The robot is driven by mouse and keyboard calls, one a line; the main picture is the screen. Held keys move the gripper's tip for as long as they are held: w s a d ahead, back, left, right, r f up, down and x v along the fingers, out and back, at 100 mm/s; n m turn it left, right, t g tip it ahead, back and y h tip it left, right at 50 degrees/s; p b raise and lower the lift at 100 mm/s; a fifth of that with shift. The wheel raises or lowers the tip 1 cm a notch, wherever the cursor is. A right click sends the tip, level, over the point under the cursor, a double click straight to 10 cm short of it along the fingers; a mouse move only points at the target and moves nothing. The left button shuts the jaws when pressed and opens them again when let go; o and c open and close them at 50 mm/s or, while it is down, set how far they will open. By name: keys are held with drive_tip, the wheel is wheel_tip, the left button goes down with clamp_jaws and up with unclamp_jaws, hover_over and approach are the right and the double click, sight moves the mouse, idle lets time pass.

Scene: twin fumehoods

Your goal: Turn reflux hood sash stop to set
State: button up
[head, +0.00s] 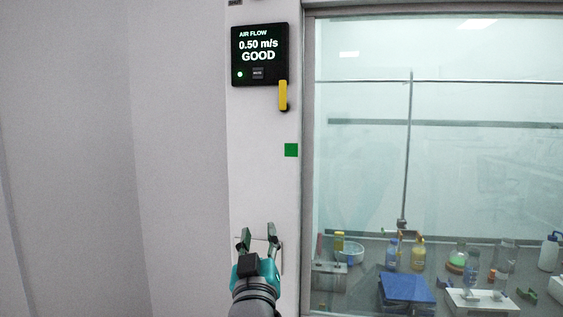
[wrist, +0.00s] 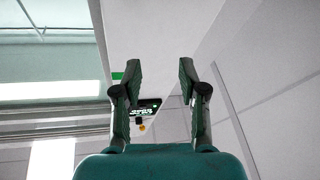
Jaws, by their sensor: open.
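The sash stop shows as a yellow lever (head: 283,95) on the white post left of the hood glass. It stands upright, just under the right edge of the air flow display, with a dark pivot at its lower end. My gripper (head: 258,232) is open and empty, well below the lever and the square, in front of the post.
The air flow display (head: 258,55) reads 0.50 m/s GOOD. A pale wall plate (head: 275,255) sits behind my gripper. The hood glass (head: 450,150) is on the right, with bottles, a blue box (head: 406,288) and flasks behind it. The left side is bare wall.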

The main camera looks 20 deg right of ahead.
wheel_tip(320, 180, up, 12)
drive_tip(key=m+h, duration=0.2)
drive_tip(key=h, duration=0.1)
drive_tip(key=m+g+h, duration=0.1)
drive_tip(key=m+h, duration=0.1)
drive_tip(key=m, duration=0.2)
approach(282, 98)
drive_tip(key=x, duration=0.9)
drive_tip(key=shift+w+d+r, duration=0.1)
drive_tip(key=shift+w+r, duration=0.05)
clamp_jaws()
